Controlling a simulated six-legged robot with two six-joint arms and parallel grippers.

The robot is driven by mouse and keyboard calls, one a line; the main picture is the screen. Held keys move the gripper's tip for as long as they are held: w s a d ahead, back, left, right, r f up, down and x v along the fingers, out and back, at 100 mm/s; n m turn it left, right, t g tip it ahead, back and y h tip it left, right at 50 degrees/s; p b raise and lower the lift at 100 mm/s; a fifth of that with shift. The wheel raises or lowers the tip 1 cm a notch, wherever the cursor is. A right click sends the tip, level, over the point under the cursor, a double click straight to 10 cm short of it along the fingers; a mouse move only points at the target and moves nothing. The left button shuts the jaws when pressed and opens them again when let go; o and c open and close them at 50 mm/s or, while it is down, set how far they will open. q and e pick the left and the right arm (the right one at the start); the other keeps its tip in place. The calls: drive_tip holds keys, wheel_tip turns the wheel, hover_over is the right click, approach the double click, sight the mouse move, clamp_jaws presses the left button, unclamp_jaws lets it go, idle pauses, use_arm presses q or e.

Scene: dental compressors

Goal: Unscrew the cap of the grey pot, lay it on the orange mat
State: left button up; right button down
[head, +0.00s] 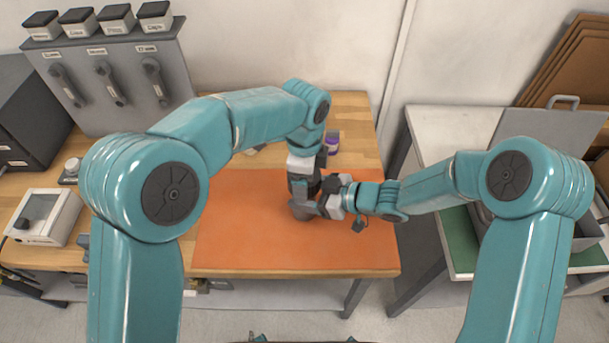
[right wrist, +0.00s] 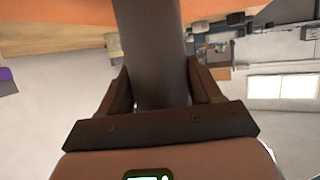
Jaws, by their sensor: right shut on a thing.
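The orange mat (head: 250,240) lies on the wooden bench. The grey pot (right wrist: 152,45) shows in the right wrist view as a dark grey cylinder between the two jaws of my right gripper (right wrist: 163,95), which is shut on it. In the head view my right gripper (head: 335,193) reaches in from the right to the pot over the mat. My left gripper (head: 303,190) points down at the same spot from above. The two grippers crowd together there and mostly hide the pot. I cannot make out the cap, nor whether the left fingers are open or shut.
A small jar with a purple band (head: 332,143) stands behind the mat. A white-topped box (head: 45,217) sits at the bench's left. A grey panel with several levers (head: 110,75) stands at the back left. The mat's left and front parts are clear.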

use_arm(q)
drive_tip(key=shift+n, duration=0.6)
drive_tip(key=o, duration=1.1)
drive_tip(key=shift+r, duration=2.3)
drive_tip(key=shift+c, duration=0.2)
wheel_tip(320, 180, up, 3)
drive_tip(key=m, duration=0.3)
wheel_tip(320, 180, down, 8)
drive_tip(key=shift+r, duration=0.2)
